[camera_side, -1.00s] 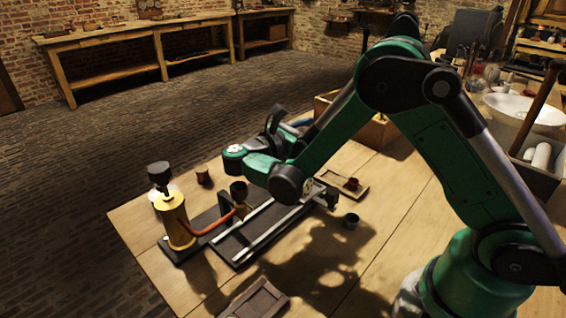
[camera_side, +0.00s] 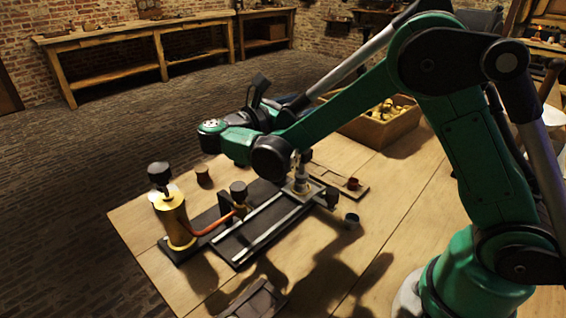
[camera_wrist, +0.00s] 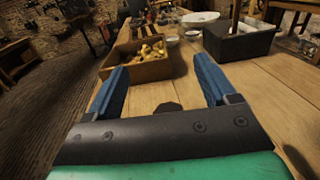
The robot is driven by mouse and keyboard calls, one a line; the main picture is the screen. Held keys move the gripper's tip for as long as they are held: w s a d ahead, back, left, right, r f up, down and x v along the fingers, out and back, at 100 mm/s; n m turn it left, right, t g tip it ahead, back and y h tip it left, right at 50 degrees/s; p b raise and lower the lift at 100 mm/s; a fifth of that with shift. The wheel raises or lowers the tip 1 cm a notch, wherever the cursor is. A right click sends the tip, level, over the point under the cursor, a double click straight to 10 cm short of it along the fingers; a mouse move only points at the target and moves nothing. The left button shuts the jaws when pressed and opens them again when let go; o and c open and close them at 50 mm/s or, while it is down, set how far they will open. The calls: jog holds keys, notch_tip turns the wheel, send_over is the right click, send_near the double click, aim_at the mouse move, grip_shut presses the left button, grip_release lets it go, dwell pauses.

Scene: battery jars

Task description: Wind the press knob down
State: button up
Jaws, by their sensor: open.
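A brass cylinder with a black knob (camera_side: 159,173) on top stands upright at the left of the bench in the side view. A second dark knob (camera_side: 238,188) tops a small post beside the rails, joined to the cylinder by a red tube. I cannot tell for certain which is the press knob. My gripper (camera_wrist: 160,65) is open in the wrist view, its blue fingers apart with no object held between them. In the side view it is above and behind the rails, clear of both knobs, its fingers (camera_side: 291,99) partly hidden by my arm.
A rail frame (camera_side: 262,232) carries a small pale fitting (camera_side: 301,183) near its far end. A wooden crate (camera_side: 352,131) of yellowish pieces stands behind. Bare bench lies at right front.

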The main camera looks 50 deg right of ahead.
jog(key=shift+r, duration=0.85)
